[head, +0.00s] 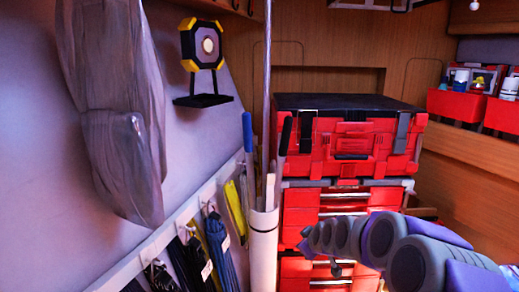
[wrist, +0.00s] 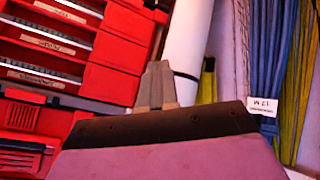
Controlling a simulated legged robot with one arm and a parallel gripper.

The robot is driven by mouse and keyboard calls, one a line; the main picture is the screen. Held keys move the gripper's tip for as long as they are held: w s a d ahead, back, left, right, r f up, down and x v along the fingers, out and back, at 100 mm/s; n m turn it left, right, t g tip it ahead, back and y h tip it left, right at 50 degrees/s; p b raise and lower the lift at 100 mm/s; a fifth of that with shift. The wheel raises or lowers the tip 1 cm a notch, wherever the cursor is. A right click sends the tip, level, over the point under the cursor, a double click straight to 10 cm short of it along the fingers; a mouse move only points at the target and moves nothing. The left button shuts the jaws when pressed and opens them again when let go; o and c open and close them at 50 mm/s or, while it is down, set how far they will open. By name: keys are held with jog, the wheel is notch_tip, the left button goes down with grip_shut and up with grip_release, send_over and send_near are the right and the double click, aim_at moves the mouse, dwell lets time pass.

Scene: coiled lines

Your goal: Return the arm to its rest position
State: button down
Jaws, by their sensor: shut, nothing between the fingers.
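My arm reaches in from the lower right of the head view, its grey and purple links extended leftward in front of the red drawers. My gripper (wrist: 157,72) shows in the wrist view as two grey fingers closed together, with nothing between them. Behind the fingers are a white tube (wrist: 187,45) and the red drawer stack (wrist: 110,70). In the head view the gripper end is small and dark near the drawer fronts, and its fingers cannot be made out.
Red toolboxes (head: 345,150) stand behind my arm. Coiled lines (head: 222,250) hang from a wall rail (head: 160,238) at left; blue and yellow ones (wrist: 274,60) fill the wrist view's right. A white tube holder (head: 263,245) and a pole (head: 267,70) stand between. Red bins (head: 455,104) sit at right.

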jog(key=s+r+m+g+h, duration=0.1)
jog(key=s+m+g, duration=0.7)
jog(key=s, duration=4.1)
jog(key=g+h, duration=0.1)
jog(key=g, duration=0.1)
jog(key=shift+a+g, duration=0.3)
jog(key=shift+g, duration=0.1)
